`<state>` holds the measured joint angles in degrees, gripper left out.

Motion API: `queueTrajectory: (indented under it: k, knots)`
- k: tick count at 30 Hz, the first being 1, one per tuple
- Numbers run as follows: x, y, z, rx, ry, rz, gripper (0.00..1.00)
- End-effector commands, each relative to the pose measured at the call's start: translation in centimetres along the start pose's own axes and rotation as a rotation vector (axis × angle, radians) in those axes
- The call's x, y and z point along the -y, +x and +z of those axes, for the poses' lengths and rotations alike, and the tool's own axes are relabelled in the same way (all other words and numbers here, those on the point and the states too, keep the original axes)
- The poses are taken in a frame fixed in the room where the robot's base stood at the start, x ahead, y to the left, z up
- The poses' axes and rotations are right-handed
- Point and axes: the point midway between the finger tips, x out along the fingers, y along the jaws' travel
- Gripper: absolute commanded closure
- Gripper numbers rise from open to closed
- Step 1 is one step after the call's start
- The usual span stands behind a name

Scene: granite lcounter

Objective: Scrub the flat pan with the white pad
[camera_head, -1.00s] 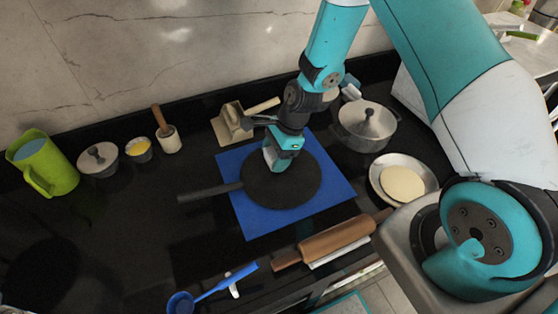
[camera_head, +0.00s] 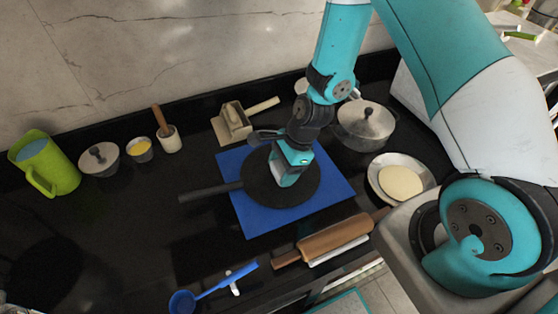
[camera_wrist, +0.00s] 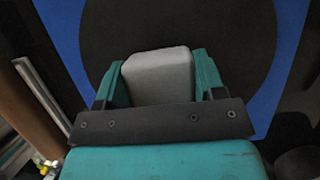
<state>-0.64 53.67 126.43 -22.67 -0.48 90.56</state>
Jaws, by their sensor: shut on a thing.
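The flat pan (camera_head: 300,192) is dark and round and lies on a blue mat (camera_head: 330,192), its handle pointing left. The pan also shows in the wrist view (camera_wrist: 235,40). My gripper (camera_head: 283,182) is over the middle of the pan. In the wrist view my gripper (camera_wrist: 158,85) is shut on the white pad (camera_wrist: 158,72), a pale block between its two teal fingers. The pad is low over the pan's surface; whether it touches is hard to tell. In the head view the gripper mostly hides the pad.
A lidded pot (camera_head: 366,127) stands behind right of the mat, and a plate with a flat round (camera_head: 401,180) sits at right. A rolling pin (camera_head: 322,241) and a blue ladle (camera_head: 215,289) lie in front. A green pitcher (camera_head: 50,165) stands far left. The left counter is mostly clear.

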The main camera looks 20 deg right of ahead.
Motion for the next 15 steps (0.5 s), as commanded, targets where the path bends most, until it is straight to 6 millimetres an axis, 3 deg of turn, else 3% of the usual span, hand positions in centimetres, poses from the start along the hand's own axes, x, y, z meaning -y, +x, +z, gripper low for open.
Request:
queueTrajectory:
  k: [6, 15]
  knots:
    - [-2.3, 0.0, 0.0, -0.001, 0.001, 0.004, 0.67]
    - [-2.6, 0.1, 0.0, -0.001, 0.000, 0.003, 0.67]
